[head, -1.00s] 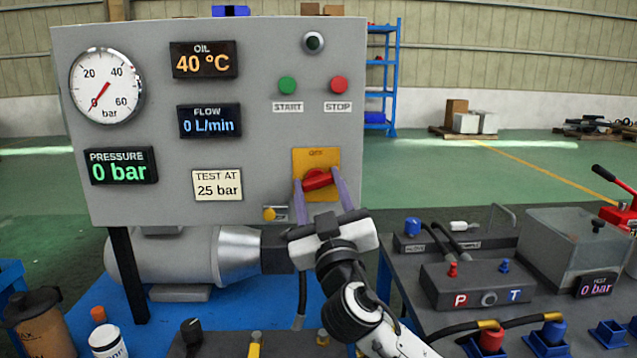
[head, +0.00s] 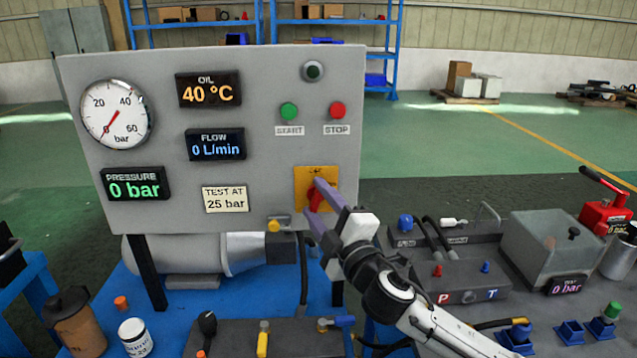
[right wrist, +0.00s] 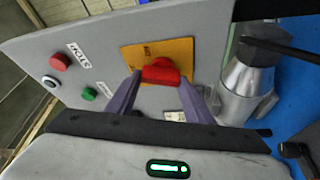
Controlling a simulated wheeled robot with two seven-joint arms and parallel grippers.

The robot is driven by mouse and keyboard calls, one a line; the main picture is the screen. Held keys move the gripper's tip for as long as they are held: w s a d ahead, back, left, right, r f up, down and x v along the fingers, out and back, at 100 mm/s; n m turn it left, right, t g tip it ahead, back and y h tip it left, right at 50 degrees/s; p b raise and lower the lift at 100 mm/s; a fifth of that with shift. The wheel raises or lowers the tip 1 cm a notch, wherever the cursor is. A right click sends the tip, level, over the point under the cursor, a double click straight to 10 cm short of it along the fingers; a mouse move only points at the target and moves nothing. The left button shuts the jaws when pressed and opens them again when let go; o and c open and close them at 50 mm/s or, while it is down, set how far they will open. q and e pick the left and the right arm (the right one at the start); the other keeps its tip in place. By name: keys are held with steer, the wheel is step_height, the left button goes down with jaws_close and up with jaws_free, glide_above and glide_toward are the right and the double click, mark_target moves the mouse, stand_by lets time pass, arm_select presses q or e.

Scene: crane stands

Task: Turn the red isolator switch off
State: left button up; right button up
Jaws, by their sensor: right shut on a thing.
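The red isolator switch (head: 315,195) sits on a yellow plate (head: 301,178) at the lower right of the grey panel (head: 245,150). In the head view its handle now stands steep, close to upright, towards the small label at the plate's top. My right gripper (head: 319,198) is shut on the handle, one finger on each side, and partly covers it. The right wrist view shows the red handle (right wrist: 161,72) between the two purple fingers, on the yellow plate (right wrist: 178,50). My left gripper is not in view.
The green START button (head: 289,110) and red STOP button (head: 337,110) are above the switch. A yellow-knobbed control (head: 274,225) is just below left.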

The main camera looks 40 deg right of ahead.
steer(key=shift+r+n+g+p, duration=0.1)
steer(key=shift+n+g+p, duration=0.3)
steer(key=shift+n+p, duration=0.55)
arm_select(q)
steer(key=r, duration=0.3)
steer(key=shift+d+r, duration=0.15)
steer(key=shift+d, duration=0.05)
arm_select(e)
steer(key=shift+n+g+y, duration=0.3)
steer(key=shift+n, duration=0.45)
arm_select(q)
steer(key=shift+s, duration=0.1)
arm_select(e)
steer(key=o, duration=1)
steer(key=shift+o, duration=0.2)
steer(key=shift+s, duration=0.1)
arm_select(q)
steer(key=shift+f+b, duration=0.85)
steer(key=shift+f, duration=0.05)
arm_select(e)
steer(key=s+a, duration=0.1)
steer(key=s, duration=0.9)
steer(key=shift+a, duration=0.3)
